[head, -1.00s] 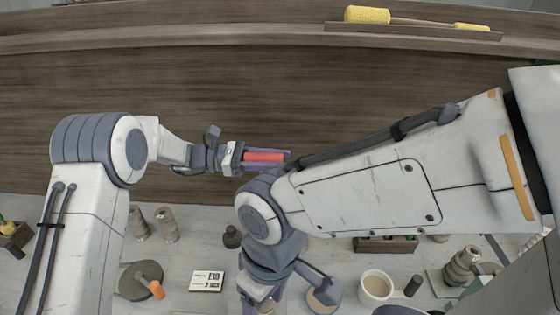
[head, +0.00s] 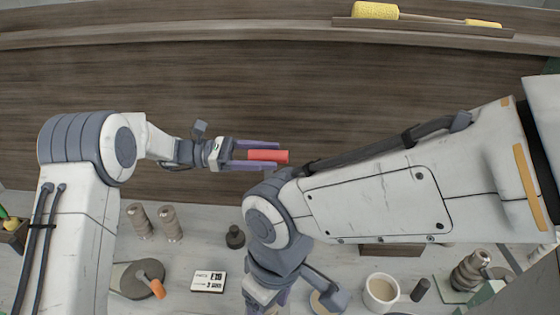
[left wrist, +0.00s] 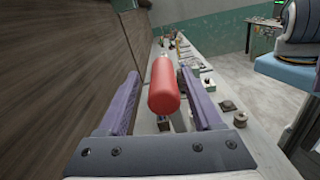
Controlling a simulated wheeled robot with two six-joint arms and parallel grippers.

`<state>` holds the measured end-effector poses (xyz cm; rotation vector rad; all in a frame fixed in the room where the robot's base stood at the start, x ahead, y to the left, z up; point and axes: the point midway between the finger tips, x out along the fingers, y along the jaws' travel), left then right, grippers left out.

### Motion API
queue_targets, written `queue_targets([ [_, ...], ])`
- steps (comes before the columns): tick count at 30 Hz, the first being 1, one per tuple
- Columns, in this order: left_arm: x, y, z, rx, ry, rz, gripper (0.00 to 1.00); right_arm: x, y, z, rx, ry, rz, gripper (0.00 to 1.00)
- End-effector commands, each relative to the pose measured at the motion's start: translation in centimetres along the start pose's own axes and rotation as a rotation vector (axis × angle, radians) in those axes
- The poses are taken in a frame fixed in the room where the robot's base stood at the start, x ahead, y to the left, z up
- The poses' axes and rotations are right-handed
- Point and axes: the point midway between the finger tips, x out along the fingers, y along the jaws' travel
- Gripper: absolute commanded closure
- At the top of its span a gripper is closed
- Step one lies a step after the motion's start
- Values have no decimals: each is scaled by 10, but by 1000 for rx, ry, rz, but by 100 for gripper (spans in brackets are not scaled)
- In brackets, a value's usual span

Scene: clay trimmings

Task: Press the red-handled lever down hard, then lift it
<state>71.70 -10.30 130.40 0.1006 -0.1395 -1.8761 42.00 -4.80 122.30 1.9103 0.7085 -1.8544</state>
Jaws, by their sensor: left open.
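The red lever handle (head: 268,156) sticks out in front of the dark wooden panel in the head view. It also shows in the left wrist view (left wrist: 163,88), between the two purple fingers and a little beyond the palm. My left gripper (head: 262,154) is open, its fingers on either side of the handle's near end, with a gap visible on both sides. The lever's base is hidden. My right gripper (head: 266,301) points down over the bench at the bottom of the head view; its fingertips are mostly out of the picture.
On the bench are a cup (head: 381,291), a label card (head: 209,282), a dark round weight (head: 235,237), an orange-handled tool (head: 151,285) and metal cylinders (head: 170,223). A yellow roller (head: 376,11) lies on the shelf above. My right arm crosses in front of the panel.

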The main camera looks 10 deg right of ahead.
Motion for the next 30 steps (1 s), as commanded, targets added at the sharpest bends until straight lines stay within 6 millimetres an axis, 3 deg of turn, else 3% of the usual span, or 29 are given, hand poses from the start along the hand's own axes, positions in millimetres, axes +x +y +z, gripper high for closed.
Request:
queue_targets([
  [1, -12, 0, -6, 2, 2, 4, 33, 11, 1, 1, 1, 0, 0, 33],
  [6, -44, -1, -4, 3, 3, 3, 33, 24, 2, 1, 4, 0, 0, 33],
  [12, -65, 0, -1, 3, 1, 2, 33, 30, 2, 2, 5, 0, 0, 33],
  [25, -65, -3, -3, 3, 18, -3, 33, 30, 2, 2, 9, 0, 0, 33],
  [28, -56, -14, -21, 16, 98, -22, 33, 32, 2, 2, 29, 0, 0, 33],
  [30, -45, -31, -44, 44, 207, -59, 33, 34, 2, 2, 57, 0, 0, 33],
])
